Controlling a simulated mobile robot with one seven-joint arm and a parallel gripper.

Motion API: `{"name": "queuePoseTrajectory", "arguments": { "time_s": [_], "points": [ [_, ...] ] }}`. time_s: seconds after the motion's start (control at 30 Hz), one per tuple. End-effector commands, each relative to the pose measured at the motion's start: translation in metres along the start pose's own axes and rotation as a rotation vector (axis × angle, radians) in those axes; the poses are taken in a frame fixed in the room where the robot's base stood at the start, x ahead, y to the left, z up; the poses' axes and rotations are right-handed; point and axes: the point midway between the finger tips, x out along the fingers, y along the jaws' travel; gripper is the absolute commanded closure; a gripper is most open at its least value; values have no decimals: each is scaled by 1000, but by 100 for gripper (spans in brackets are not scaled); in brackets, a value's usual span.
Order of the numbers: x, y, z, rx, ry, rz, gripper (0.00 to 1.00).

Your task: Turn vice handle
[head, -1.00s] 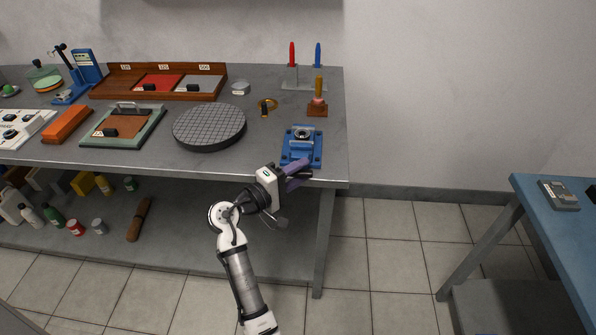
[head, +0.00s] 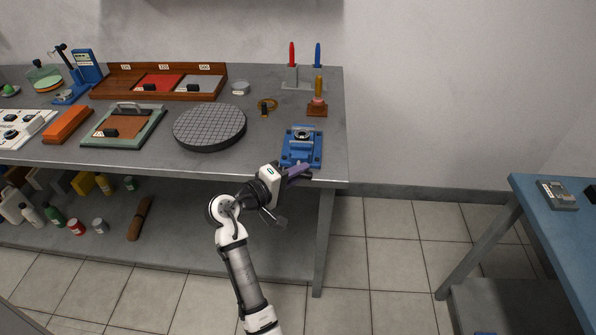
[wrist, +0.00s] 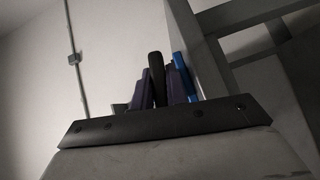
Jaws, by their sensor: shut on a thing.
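The blue vice (head: 301,146) sits at the right front corner of the grey workbench, with a round metal part on top. My gripper (head: 300,171) reaches up from the front to the vice's near side, its purple fingers at the bench edge. In the wrist view, my gripper (wrist: 157,100) has a purple finger on each side of a black upright bar, the vice handle (wrist: 156,75), and is shut on it. A blue strip of the vice (wrist: 182,72) shows right of the fingers. In the head view the fingers hide the handle.
A round gridded plate (head: 209,127) lies left of the vice. A small wooden block with a red top (head: 317,107) stands behind it, and red and blue upright tools (head: 305,62) stand farther back. A blue table (head: 560,230) is at the right, with open floor between.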

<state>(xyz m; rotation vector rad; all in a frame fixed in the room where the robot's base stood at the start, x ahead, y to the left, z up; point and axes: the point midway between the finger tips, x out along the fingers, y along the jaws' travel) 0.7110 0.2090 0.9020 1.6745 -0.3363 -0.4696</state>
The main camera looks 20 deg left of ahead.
Motion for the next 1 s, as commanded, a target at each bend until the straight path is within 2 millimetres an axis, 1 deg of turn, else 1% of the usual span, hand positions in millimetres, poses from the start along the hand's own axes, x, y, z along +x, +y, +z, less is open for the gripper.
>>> {"name": "queuePoseTrajectory", "arguments": {
  "time_s": [0.17, 1.0],
  "points": [
    [0, 4, 0, 111, -1, -110, 100],
    [0, 2, 0, 675, -2, -676, 100]
  ]
}}
